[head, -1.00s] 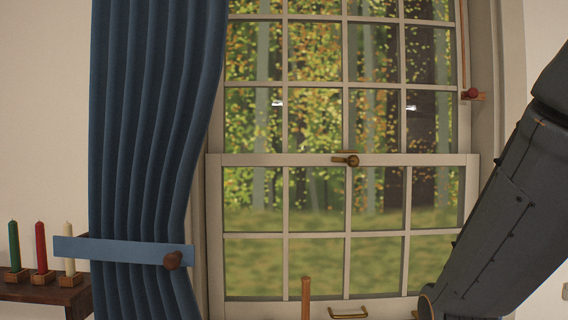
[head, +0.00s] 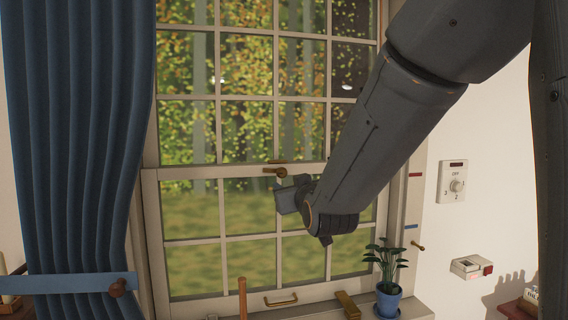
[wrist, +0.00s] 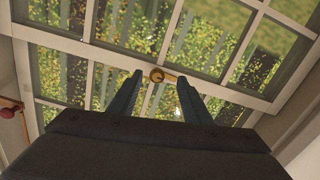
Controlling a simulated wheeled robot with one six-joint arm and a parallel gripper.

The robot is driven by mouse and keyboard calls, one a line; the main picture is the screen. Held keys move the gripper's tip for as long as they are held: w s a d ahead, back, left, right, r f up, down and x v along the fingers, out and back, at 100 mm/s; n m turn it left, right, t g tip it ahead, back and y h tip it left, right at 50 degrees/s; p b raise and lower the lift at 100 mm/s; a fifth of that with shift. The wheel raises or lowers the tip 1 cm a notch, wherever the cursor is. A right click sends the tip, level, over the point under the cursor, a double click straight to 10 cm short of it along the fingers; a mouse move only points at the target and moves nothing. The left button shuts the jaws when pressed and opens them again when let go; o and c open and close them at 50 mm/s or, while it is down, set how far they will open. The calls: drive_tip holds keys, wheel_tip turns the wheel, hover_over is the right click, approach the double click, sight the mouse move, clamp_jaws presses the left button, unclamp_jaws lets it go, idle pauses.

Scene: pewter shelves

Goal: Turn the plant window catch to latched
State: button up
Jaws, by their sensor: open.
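The window catch (head: 281,172) is a small brass piece with a round end and a short arm. It sits on the window's meeting rail (head: 220,172), and its arm lies along the rail, pointing left in the head view. My gripper (head: 289,190) is just below and right of it in the head view, partly hidden by my wrist. In the wrist view my gripper (wrist: 160,82) is open and empty, with two dark blue fingers apart. The catch (wrist: 157,75) shows between the fingertips; I cannot tell whether they touch it.
A potted plant (head: 388,280) stands on the sill at the right, near a brass block (head: 347,305). A blue curtain (head: 85,130) hangs at the left. A dial switch (head: 453,181) and a small box (head: 470,267) are on the right wall. A brass handle (head: 281,299) is on the lower sash.

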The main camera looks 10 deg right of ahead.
sight(283, 173)
drive_tip(key=shift+t, duration=0.3)
drive_tip(key=shift+w+r+p, duration=0.25)
drive_tip(key=shift+w+p, duration=0.25)
drive_tip(key=shift+w, duration=0.85)
drive_tip(key=shift+w+r+p, duration=0.3)
drive_tip(key=shift+w+p, duration=0.15)
drive_tip(key=shift+w, duration=0.85)
drive_tip(key=shift+w+r+p, duration=0.25)
drive_tip(key=shift+w+p, duration=0.25)
drive_tip(key=shift+w, duration=0.85)
drive_tip(key=c, duration=1)
drive_tip(key=shift+c, duration=0.2)
